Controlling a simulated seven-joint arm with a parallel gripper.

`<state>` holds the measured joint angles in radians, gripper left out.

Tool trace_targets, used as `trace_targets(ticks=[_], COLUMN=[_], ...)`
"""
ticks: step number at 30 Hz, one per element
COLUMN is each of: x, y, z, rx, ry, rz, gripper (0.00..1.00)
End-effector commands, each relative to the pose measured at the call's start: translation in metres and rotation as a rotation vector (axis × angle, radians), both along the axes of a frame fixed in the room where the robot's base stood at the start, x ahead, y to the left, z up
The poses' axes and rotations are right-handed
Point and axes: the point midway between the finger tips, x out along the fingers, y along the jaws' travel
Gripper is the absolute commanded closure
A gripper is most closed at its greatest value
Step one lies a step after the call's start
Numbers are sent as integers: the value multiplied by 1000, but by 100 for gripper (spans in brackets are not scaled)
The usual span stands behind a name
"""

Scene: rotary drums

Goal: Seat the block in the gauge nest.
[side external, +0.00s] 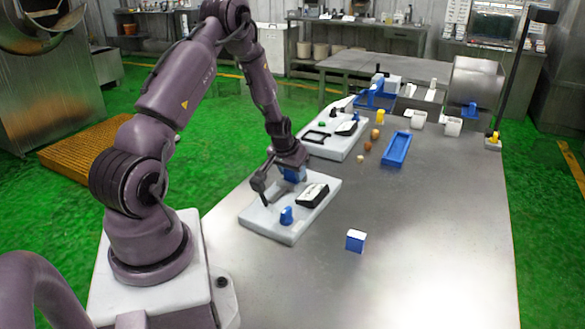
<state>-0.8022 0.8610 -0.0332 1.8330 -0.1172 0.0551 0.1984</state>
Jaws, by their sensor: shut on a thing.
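My gripper (279,181) is over the back left part of the near white board (262,222). It is shut on a blue piece (293,173), partly hidden by the gripper; I cannot tell its full shape or whether it touches the board. The board carries a black box with a white label (312,194) and an upright blue knob-like part (286,216). A blue block with a white face (355,240) lies apart on the bare table to the right. I cannot make out which part is the gauge nest.
A second pale board (345,152) with a black frame (314,138) lies behind. A blue tray (397,149) and several small yellow and brown pieces stand farther back on the metal table (430,240). The table's front right is clear.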

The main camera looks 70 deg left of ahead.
Motion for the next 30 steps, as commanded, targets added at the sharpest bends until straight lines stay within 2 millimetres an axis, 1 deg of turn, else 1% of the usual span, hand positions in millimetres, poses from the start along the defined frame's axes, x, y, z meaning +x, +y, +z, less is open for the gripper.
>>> trace_targets(ticks=[11, 21, 22, 25, 30], x=[0, 0, 0, 0, 0], y=[0, 0, 0, -1, -4], z=[-1, -8, -8, -9, -10], rx=[0, -1, -1, -4, -10], ry=[0, 1, 2, 2, 5], rz=[0, 0, 0, -1, -5], gripper=[88, 88, 51, 28, 28])
